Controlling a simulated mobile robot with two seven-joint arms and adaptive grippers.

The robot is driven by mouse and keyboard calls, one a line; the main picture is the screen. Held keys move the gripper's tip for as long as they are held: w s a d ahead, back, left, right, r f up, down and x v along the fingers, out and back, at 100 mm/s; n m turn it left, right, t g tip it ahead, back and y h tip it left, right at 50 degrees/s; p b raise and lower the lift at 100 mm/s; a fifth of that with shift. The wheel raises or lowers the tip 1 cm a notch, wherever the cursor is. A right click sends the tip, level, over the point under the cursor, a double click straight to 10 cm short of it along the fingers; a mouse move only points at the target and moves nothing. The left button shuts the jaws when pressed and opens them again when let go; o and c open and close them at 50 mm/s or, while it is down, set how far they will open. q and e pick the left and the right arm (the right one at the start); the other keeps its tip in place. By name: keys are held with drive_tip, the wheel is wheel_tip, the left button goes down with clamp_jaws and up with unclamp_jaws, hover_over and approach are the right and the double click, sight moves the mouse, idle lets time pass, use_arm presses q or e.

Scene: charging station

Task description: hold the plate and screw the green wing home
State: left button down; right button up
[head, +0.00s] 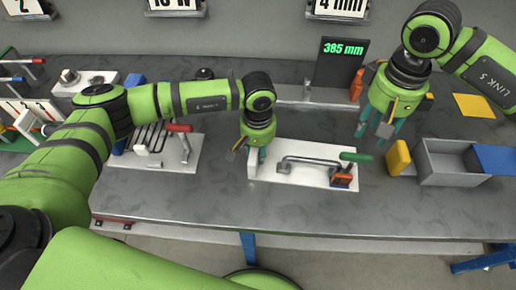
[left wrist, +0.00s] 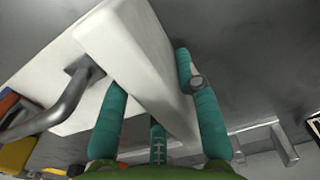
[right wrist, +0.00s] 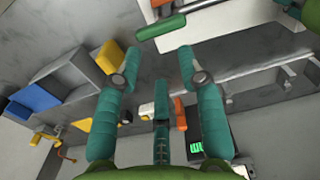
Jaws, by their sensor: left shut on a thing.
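The white plate (head: 275,176) lies on the grey bench, with a raised white wall (left wrist: 135,45) at its left end. A bent grey rod (head: 312,160) is on it. The green wing (head: 356,157) is a short green bar above an orange block (head: 341,181) at the plate's right end. It also shows at the top of the right wrist view (right wrist: 165,27). My left gripper (head: 253,158) is shut on the plate's end wall, a finger on each side. My right gripper (head: 376,132) is open and empty, above and behind the wing, apart from it.
A grey open bin (head: 445,178) stands at the right, between a yellow block (head: 398,157) and a blue block (head: 494,159). A display (head: 341,62) reading 385 mm stands behind. A second plate with a red handle (head: 179,128) lies left. The bench front is clear.

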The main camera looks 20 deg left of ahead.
sight(358, 157)
drive_tip(key=shift+o, duration=1.3)
drive_tip(key=f+m, duration=0.3)
drive_tip(key=m, duration=0.3)
drive_tip(key=f+m, duration=0.3)
drive_tip(key=m, duration=0.4)
drive_tip(key=f+m, duration=0.3)
drive_tip(key=m, duration=0.4)
drive_tip(key=shift+s+f, duration=0.2)
drive_tip(key=shift+f, duration=0.1)
clamp_jaws()
